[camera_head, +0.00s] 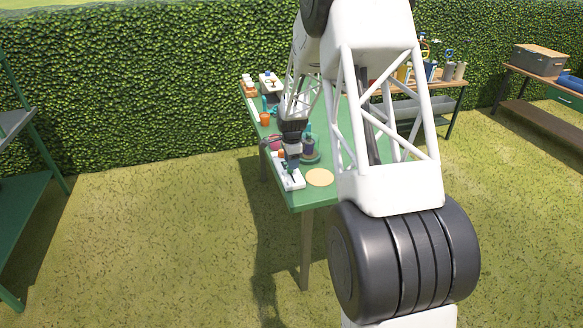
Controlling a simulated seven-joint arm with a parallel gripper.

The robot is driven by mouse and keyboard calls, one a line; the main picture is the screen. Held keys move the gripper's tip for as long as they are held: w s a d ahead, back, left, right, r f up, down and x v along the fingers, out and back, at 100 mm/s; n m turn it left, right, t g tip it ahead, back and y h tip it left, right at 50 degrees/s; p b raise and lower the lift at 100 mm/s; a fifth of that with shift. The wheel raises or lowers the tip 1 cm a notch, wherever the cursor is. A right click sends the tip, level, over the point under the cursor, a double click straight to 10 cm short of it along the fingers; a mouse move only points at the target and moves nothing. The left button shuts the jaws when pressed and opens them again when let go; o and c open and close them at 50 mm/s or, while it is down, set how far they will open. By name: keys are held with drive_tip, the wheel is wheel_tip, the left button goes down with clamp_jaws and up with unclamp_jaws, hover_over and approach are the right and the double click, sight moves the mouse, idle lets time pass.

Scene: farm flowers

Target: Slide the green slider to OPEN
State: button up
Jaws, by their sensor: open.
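A white panel (298,185) lies near the front left corner of the green table (312,199). It looks like the slider's base, but its markings are too small to read. My gripper (291,174) points down over this panel, its fingers close above it or touching it; I cannot tell which. A small dark green part shows at the fingertips and may be the slider, but it is mostly hidden by the gripper. The gap between the fingers is too small to see clearly.
A round tan disc (320,177) lies right of the panel. A dark purple pot (308,147) stands behind it, close to my gripper. An orange pot (265,119) and white-and-orange items (249,86) are farther back. My arm hides much of the table's right side.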

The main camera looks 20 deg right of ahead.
drive_tip(key=shift+f, duration=1.5)
clamp_jaws()
